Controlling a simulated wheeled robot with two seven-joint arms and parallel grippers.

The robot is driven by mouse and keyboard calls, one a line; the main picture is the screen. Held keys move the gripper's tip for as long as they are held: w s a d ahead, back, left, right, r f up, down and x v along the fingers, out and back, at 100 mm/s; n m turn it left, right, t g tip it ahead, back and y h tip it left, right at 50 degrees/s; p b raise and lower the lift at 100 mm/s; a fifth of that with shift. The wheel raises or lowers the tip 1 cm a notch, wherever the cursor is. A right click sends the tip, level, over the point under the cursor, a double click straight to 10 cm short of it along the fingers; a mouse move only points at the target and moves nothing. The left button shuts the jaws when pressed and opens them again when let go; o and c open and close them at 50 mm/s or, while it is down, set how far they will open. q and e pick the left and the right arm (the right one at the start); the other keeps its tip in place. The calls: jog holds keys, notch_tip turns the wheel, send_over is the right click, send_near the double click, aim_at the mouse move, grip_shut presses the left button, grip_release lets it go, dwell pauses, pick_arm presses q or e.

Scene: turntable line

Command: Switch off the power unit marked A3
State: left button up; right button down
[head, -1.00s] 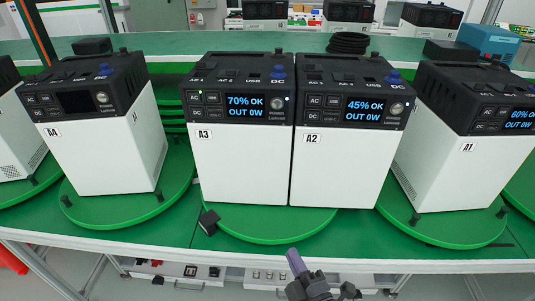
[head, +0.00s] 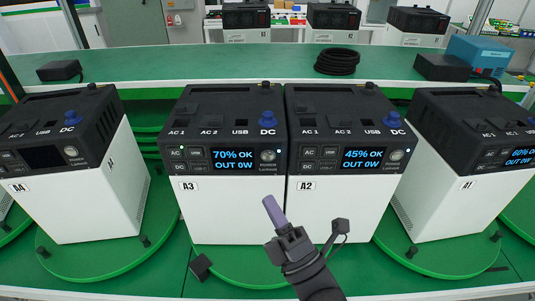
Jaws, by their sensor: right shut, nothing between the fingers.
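The power unit marked A3 (head: 222,215) stands upright on a green turntable, white below with a black top and front panel. Its screen (head: 233,159) is lit and reads "70% OK, OUT 0W". Its round power button (head: 268,156) is right of the screen, with a small light beside it. My left gripper is out of view.
Unit A2 (head: 330,210) stands close against A3's right side, its screen lit at 45%. A4 (head: 85,205), with a dark screen, is at left; A1 (head: 460,195), lit, is at right. A black cable coil (head: 337,62) lies on the green bench behind.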

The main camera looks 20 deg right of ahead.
aim_at(268, 156)
jog(key=w+b, duration=0.1)
jog(key=w, duration=0.1)
jog(key=w+d+b, duration=0.1)
jog(key=w, duration=0.2)
jog(key=w+d+b, duration=0.1)
jog(key=w, duration=0.2)
jog(key=shift+w+d, duration=0.1)
jog(key=shift+d, duration=0.05)
dwell(0.6)
dwell(0.9)
